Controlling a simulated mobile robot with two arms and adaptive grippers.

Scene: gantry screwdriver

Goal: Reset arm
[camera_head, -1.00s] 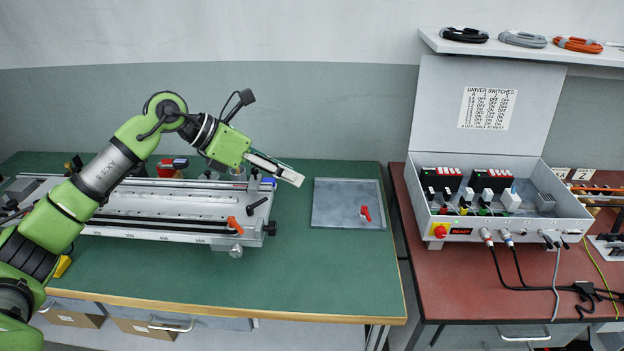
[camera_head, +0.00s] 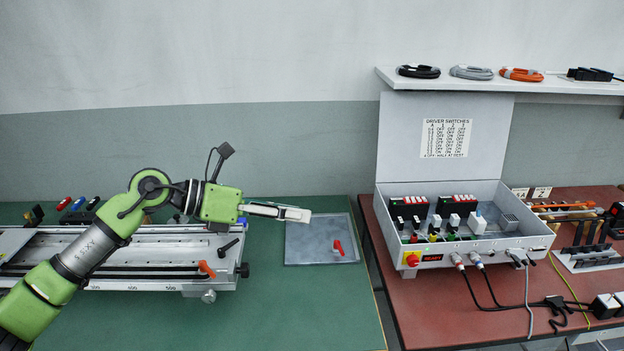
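My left gripper (camera_head: 290,213) is at the end of the green arm that comes in from the left. It reaches over the right end of the gantry rail (camera_head: 150,252) and its tip overlaps the upper left part of the grey metal plate (camera_head: 316,250). Its fingers appear close together and seen from the side, so I cannot tell whether they are open or shut. I see nothing clearly held in them. A red-handled tool (camera_head: 339,247) sits on the plate, apart from the gripper. My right gripper is not in view.
An open driver box (camera_head: 470,262) with switches and cables stands on the red table (camera_head: 455,312) at the right. A shelf (camera_head: 500,84) with coiled cables hangs above it. The green table (camera_head: 290,310) is clear in front. Small tools (camera_head: 78,204) lie behind the rail.

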